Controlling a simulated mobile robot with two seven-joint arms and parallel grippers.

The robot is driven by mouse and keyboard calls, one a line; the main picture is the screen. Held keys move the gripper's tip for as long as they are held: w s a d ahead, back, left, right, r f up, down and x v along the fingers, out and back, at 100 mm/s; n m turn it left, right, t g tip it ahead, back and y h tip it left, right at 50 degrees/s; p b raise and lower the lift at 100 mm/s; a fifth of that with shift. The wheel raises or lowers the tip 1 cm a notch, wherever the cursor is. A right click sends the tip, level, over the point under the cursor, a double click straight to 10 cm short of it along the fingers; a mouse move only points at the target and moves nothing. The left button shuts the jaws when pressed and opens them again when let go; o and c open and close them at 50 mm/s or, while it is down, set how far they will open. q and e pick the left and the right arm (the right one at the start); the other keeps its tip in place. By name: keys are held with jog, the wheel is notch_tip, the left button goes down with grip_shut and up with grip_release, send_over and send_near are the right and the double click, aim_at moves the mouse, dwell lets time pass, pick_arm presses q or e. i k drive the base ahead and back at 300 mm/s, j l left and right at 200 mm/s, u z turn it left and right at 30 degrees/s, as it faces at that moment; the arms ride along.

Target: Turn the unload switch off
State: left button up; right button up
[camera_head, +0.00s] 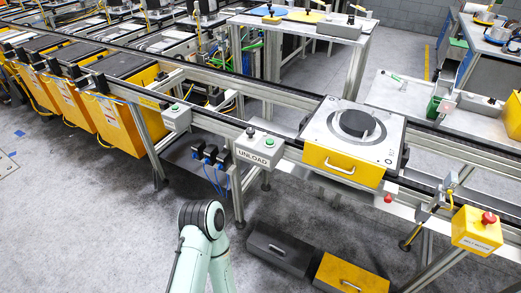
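The unload switch is on a small grey box labelled UNLOAD (259,150), fixed to the front rail of the conveyor near the middle of the view. A small black knob (250,131) and a green button (270,142) sit on top of it. The knob is too small to tell its position. One of my arm links, pale green with a black joint, rises from the bottom edge below and left of the box, apart from it. Neither gripper shows in this view.
A pallet with a yellow front (341,163) and a black disc sits on the conveyor right of the box. Another grey button box (176,118) is to the left. A yellow box with a red button (477,231) is far right. Two drawer-like bins lie on the floor below.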

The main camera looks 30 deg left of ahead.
aim_at(250, 132)
jog(key=i+l, duration=0.15)
jog(key=i, duration=0.5)
jog(key=u, duration=1.55)
